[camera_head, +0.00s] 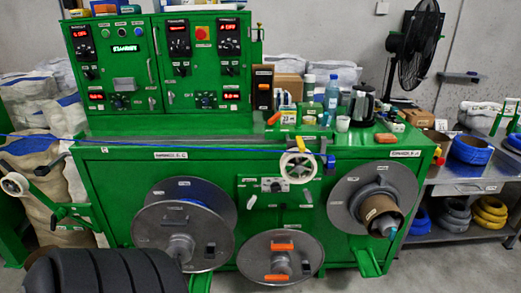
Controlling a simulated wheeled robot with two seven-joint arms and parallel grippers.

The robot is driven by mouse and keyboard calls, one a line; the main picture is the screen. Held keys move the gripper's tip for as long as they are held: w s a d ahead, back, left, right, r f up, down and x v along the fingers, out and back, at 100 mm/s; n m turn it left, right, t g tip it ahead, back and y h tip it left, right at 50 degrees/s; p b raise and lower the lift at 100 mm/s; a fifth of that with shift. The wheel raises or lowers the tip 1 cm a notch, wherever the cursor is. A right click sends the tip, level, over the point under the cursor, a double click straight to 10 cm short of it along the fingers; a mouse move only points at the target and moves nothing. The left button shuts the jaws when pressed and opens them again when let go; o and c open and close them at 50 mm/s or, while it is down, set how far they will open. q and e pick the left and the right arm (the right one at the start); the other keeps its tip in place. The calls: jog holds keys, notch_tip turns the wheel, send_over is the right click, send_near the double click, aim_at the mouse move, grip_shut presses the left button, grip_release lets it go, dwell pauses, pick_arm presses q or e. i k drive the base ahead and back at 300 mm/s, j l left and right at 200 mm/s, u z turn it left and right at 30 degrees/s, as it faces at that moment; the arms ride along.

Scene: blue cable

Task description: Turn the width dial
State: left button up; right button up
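A large green machine (130,165) fills the middle of the camera_head view. Its upper cabinet carries several dials and red displays; the labels are too small to read, so I cannot tell which is the width dial. A black dial (179,43) sits on the middle panel and a similar black dial (229,45) on the right panel. A smaller dark knob (206,100) is below them. On the lower front, a small panel holds another control dial (273,185). Neither of my grippers is in view, and nothing is touching the dials.
Large grey reels (184,237) (280,258) (374,212) stick out from the machine's front. A white wheel (299,167) stands at its front edge. Bottles and a kettle (362,104) crowd the ledge. A black fan (413,45) and a shelf with cable coils (472,150) are at right.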

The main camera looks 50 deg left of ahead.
aim_at(276, 188)
jog(key=u, duration=1.65)
